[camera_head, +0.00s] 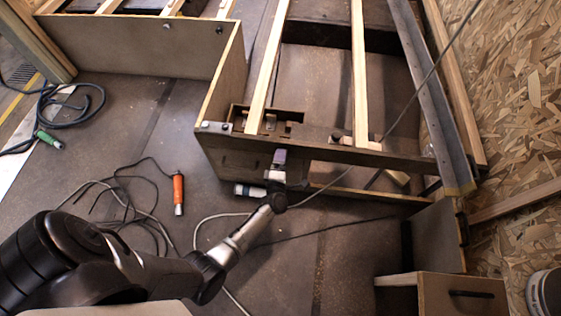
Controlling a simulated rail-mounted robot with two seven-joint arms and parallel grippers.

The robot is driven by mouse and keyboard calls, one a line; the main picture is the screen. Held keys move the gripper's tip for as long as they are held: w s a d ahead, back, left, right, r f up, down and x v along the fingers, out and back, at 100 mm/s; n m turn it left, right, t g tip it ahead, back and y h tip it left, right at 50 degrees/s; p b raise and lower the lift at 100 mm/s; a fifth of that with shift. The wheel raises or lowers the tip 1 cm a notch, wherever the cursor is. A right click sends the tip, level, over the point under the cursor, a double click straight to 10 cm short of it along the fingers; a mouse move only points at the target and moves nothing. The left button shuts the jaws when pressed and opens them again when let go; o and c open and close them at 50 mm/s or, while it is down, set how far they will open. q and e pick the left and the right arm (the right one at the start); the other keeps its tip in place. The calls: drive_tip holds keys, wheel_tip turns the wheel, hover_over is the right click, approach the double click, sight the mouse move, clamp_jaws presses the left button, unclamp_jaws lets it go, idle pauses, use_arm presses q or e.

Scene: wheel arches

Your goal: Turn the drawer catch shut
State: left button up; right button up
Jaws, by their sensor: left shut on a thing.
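My left arm comes in from the lower left, and its gripper (276,177) is at the front rail of the wooden frame. The gripper is shut on a small lavender-grey piece (279,157) at the rail, which looks like the drawer catch. The fingers hide part of it, and I cannot tell its exact angle. A wooden drawer-like box (455,293) with a black handle is at the lower right. My right gripper is not in view.
The wooden frame (345,154) with slats fills the upper middle. A chipboard wall (515,110) stands at right. An orange-handled tool (178,194), a green-ended cable (50,139) and loose cables lie on the floor. A white bucket (546,293) is at the lower right edge.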

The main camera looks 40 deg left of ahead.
use_arm(q)
drive_tip(key=shift+s+f, duration=0.1)
drive_tip(key=shift+f, duration=0.05)
drive_tip(key=o, duration=0.5)
drive_tip(key=shift+c, duration=0.2)
drive_tip(key=shift+o, duration=0.7)
drive_tip(key=shift+a, duration=0.15)
drive_tip(key=p+v, duration=0.5)
drive_tip(key=v, duration=0.8)
drive_tip(key=shift+s+d, duration=0.2)
drive_tip(key=shift+d, duration=0.15)
